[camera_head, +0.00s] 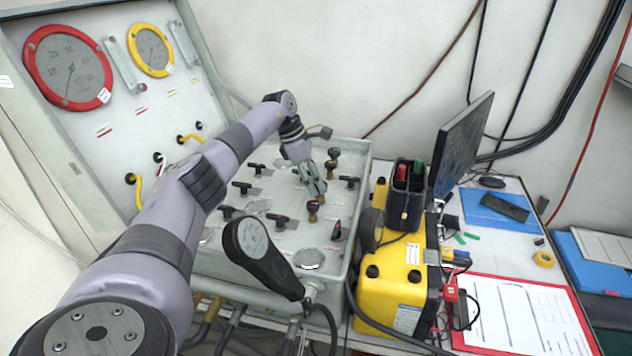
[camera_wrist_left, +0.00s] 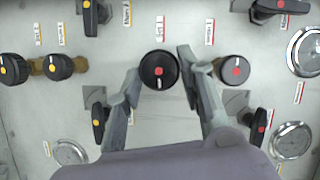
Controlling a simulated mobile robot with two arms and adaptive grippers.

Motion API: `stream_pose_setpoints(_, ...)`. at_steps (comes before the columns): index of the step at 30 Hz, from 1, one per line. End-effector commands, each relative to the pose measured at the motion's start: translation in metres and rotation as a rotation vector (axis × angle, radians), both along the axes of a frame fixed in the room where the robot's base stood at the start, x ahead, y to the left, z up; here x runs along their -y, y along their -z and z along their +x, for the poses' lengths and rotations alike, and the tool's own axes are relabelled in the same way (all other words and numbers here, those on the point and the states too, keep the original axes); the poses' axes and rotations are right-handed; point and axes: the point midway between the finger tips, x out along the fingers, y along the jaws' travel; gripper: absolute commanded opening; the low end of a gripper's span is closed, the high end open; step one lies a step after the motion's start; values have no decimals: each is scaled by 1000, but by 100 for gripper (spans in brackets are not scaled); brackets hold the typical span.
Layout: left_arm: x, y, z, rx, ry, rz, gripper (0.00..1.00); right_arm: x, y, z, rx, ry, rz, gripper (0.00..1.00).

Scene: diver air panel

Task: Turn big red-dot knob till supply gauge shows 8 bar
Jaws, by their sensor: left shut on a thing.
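My left gripper (camera_head: 317,188) reaches down over the grey valve panel (camera_head: 210,262). In the left wrist view its fingers (camera_wrist_left: 159,68) are closed on either side of a big round black knob (camera_wrist_left: 158,72) with a white and red mark on top. In the head view the gripper largely hides this knob. A smaller red-dot knob (camera_wrist_left: 236,70) stands just right of the right finger. A red-rimmed gauge (camera_head: 69,67) and a yellow-rimmed gauge (camera_head: 151,50) are on the upright board. A black gauge on a hose (camera_head: 262,258) stands in front. I cannot read their scales or names. My right gripper is not in view.
Two yellow-dot knobs (camera_wrist_left: 58,67) and several T-handles, such as one with a red mark (camera_wrist_left: 260,124), surround the held knob. A yellow case (camera_head: 400,275) stands right of the panel, beside a monitor (camera_head: 461,143) and a red clipboard (camera_head: 520,315).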

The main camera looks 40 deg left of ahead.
Motion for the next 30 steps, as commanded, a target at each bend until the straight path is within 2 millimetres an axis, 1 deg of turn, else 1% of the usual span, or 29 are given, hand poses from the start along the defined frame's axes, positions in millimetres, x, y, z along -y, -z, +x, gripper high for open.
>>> stream_pose_setpoints(9,-1,-1,1,3,64,2,7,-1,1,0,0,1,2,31)
stream_pose_setpoints(20,-1,-1,1,3,68,3,7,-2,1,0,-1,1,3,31)
stream_pose_setpoints(21,-1,-1,1,3,68,3,36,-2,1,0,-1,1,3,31)
stream_pose_setpoints(30,-1,0,1,1,68,2,55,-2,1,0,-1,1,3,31)
